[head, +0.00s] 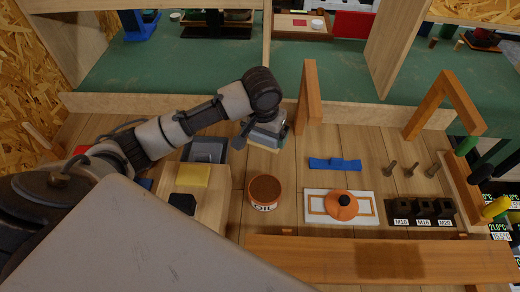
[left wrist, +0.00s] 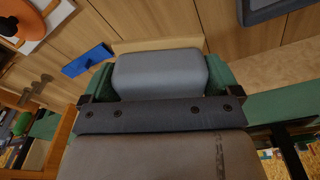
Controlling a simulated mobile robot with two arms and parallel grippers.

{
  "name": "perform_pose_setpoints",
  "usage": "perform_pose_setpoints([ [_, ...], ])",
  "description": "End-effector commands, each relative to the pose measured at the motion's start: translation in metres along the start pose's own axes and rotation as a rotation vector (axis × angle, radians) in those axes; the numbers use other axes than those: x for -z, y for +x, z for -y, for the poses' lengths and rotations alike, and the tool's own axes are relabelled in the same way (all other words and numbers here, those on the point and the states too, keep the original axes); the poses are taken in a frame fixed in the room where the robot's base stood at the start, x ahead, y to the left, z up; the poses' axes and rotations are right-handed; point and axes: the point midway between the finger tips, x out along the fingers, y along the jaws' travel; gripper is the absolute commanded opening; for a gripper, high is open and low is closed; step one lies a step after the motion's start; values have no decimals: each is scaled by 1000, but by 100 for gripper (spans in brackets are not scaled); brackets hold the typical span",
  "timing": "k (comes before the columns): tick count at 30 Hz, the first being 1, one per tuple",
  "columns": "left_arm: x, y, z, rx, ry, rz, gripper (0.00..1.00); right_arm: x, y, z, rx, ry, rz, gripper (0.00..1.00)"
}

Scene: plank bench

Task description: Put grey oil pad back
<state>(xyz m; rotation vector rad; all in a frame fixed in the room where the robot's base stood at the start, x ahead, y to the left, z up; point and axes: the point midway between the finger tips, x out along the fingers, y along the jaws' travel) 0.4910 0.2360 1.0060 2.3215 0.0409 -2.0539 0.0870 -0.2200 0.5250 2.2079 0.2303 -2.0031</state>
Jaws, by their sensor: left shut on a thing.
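The grey oil pad is a rounded grey block (left wrist: 160,72), filling the upper middle of the left wrist view. My left gripper (head: 262,128) is shut on it, with one green finger on each side. In the head view the pad (head: 268,138) hangs at the end of my left arm, above the planks, beyond the oil tin (head: 264,190). The tin is upright with a brown top and an "OIL" label. A flat grey tray (head: 205,150) lies left of the gripper, and its edge also shows in the left wrist view (left wrist: 270,9). My right gripper is out of view.
A yellow block (head: 192,175) and a black block (head: 181,203) sit on a wooden board at left. A wooden arch (head: 309,95) stands close right of the gripper. A blue piece (head: 335,164) and an orange knobbed item (head: 341,206) on a white plate lie further right.

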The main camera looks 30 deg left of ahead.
Motion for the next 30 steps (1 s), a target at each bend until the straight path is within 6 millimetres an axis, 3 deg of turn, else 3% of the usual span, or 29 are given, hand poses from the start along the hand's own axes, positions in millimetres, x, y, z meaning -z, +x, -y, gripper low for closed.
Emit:
perform_pose_setpoints([
  [3,20,14,12,3,-9,4,69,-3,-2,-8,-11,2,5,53],
  [7,28,27,20,8,-9,6,69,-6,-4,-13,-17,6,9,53],
  [15,23,74,22,9,-8,6,69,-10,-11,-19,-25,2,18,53],
  [27,17,120,22,9,-9,5,69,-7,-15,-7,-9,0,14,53],
  [30,17,123,22,9,-8,2,69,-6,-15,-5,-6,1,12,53],
])
